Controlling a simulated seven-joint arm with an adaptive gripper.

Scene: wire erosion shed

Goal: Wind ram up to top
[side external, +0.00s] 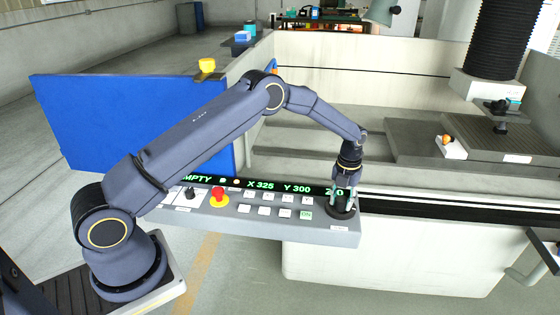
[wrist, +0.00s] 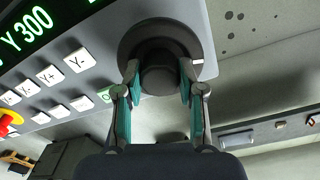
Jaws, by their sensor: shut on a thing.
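The ram, with black bellows (side external: 500,40) and a white block (side external: 487,86) below, hangs at the upper right in the side view, above the grey work table (side external: 450,129). A control panel (side external: 275,228) sits at the front of the machine. A round black knob (wrist: 160,52) with a wide skirt stands at its right end, with a white mark at the skirt's right edge in the wrist view. My gripper (side external: 342,200) points down over it, its teal fingers shut on the knob's two sides. The arm partly hides the panel's display.
A red emergency button (side external: 218,195) and white keys stand left of the knob, with a green "ON" key (side external: 306,215) close by. A blue door panel (side external: 130,115) is behind my arm. A small white block with an orange knob (side external: 450,146) sits on the work table.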

